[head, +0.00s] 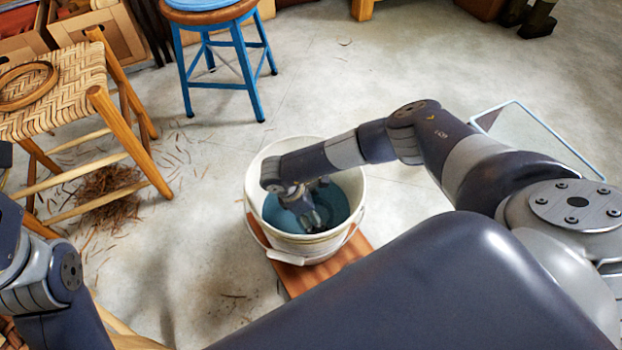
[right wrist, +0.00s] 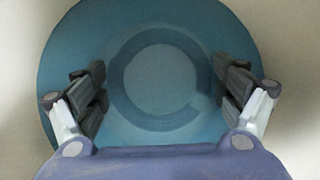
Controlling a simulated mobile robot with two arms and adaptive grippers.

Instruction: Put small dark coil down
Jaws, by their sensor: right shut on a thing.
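My right gripper (head: 314,218) reaches down inside a white bucket (head: 257,190) that holds blue water (head: 280,214). In the right wrist view, the fingers of my right gripper (right wrist: 160,88) are spread wide, on either side of the small dark coil (right wrist: 160,123). The coil shows as a dark, bluish ring under the water, with its outer edges at the fingertips. I cannot tell whether it touches the bucket's bottom. The coil cannot be made out in the head view. My left arm shows at the lower left, but its gripper is not in view.
The bucket stands on a reddish board (head: 305,277). A woven-seat chair (head: 85,68) at the left bears a tan coil (head: 51,76). A blue-legged stool (head: 240,62) stands behind. Bark scraps (head: 105,195) lie under the chair. A pale-rimmed panel (head: 540,130) lies at the right.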

